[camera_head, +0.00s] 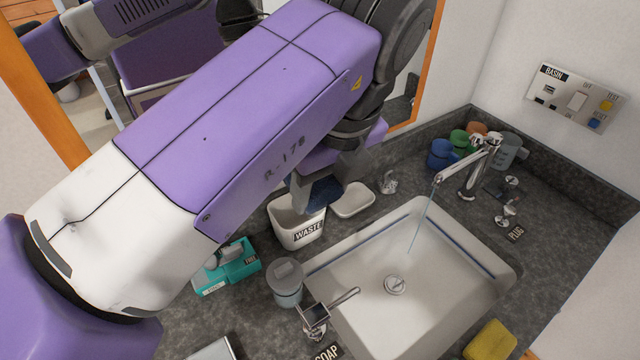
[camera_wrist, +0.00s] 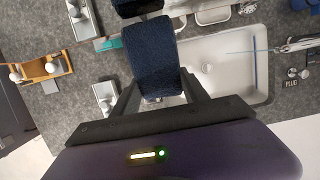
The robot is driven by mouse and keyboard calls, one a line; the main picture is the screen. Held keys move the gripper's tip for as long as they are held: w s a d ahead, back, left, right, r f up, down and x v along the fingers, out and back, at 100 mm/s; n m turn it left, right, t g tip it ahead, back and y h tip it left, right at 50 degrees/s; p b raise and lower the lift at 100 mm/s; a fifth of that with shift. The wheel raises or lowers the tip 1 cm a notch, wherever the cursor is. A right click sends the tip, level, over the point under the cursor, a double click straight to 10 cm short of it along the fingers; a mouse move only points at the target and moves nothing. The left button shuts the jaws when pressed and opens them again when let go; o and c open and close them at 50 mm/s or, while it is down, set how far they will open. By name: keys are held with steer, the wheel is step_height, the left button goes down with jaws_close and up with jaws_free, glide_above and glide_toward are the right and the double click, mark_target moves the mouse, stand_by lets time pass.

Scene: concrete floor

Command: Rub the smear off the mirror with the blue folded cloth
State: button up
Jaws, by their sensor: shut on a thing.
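The blue folded cloth (camera_wrist: 155,60) is held between the two fingers of my gripper (camera_wrist: 160,98) in the wrist view. In the head view a dark blue part of the cloth (camera_head: 322,192) shows below my gripper, above the counter near the waste bin. The mirror (camera_head: 165,52) stands at the back with an orange frame, and my purple arm is reflected in it. My arm covers much of the glass in the head view. I cannot make out the smear, and I cannot tell whether the cloth touches the mirror.
A waste bin (camera_head: 290,228), a soap dish (camera_head: 353,200), a teal box (camera_head: 240,266) and a lidded jar (camera_head: 287,290) stand left of the sink (camera_head: 440,290). Water runs from the tap (camera_head: 470,165). Several cups (camera_head: 440,154) stand behind it. A yellow sponge (camera_head: 490,341) lies in front.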

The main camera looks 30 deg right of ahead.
steer(key=shift+w, duration=0.3)
steer(key=shift+d, duration=0.1)
steer(key=shift+d+p, duration=0.3)
steer(key=shift+d, duration=1.05)
steer(key=d+p, duration=0.1)
steer(key=d, duration=0.7)
steer(key=shift+d+p, duration=0.25)
steer(key=shift+p, duration=0.05)
steer(key=shift+w+a, duration=0.1)
steer(key=shift+a+b, duration=0.5)
steer(key=shift+a, duration=5.15)
